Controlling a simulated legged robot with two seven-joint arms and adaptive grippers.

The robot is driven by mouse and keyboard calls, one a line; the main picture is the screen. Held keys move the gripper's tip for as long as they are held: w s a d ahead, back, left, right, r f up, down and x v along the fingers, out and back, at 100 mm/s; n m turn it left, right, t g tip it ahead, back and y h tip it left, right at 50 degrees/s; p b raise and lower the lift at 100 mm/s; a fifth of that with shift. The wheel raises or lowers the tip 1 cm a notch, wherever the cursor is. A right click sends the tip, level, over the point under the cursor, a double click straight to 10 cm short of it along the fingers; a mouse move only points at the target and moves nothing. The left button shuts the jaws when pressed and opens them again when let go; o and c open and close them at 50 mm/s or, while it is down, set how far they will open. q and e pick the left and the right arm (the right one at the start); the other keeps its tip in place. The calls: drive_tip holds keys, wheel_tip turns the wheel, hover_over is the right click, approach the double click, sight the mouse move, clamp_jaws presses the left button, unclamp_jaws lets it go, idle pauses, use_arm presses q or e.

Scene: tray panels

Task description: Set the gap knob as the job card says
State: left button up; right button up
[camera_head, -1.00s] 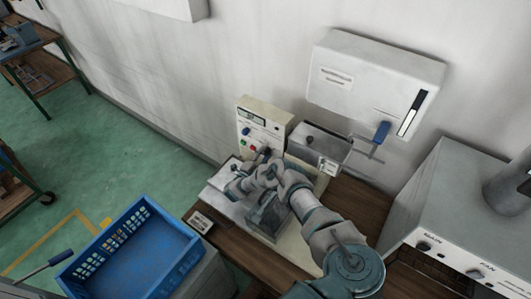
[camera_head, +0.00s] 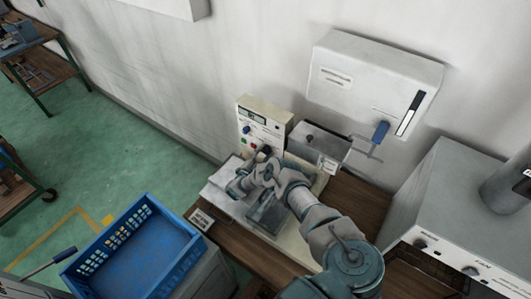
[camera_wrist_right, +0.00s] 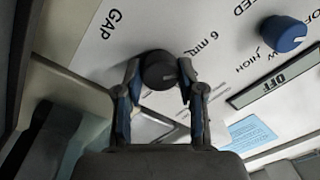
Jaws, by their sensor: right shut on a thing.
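In the right wrist view, the dark round gap knob (camera_wrist_right: 160,71) sits on a white panel (camera_wrist_right: 90,48) beside the words "GAP" and "6 mm". A pale mark shows on the knob's right part. My right gripper (camera_wrist_right: 159,80) is shut on this knob, one finger on each side. In the head view, my right gripper (camera_head: 262,163) is at the lower front of the cream control box (camera_head: 262,120), where my own wrist hides part of the panel. A small card with dark print (camera_head: 202,220) stands at the bench's left edge; its text is unreadable. My left gripper is out of view.
A blue knob (camera_wrist_right: 284,33) and a display reading "OFF" (camera_wrist_right: 275,88) are near the gap knob. A grey metal box (camera_head: 320,145) stands right of the control box. A blue crate (camera_head: 150,250) is at lower left. A wall unit with a blue handle (camera_head: 381,131) hangs above.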

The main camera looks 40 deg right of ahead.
drive_tip(key=shift+s+a+f, duration=0.1)
drive_tip(key=shift+a+f, duration=0.35)
drive_tip(key=shift+f, duration=0.05)
drive_tip(key=o, duration=1.1)
drive_tip(key=shift+o, duration=0.2)
drive_tip(key=shift+w+a+r, duration=0.1)
drive_tip(key=shift+w+r, duration=0.05)
drive_tip(key=shift+w, duration=0.05)
drive_tip(key=shift+r, duration=0.2)
wheel_tip(320, 180, up, 9)
drive_tip(key=shift+f, duration=0.1)
drive_tip(key=shift+r, duration=0.35)
drive_tip(key=shift+w+a, duration=0.1)
drive_tip(key=shift+a, duration=0.15)
drive_tip(key=shift+d, duration=0.1)
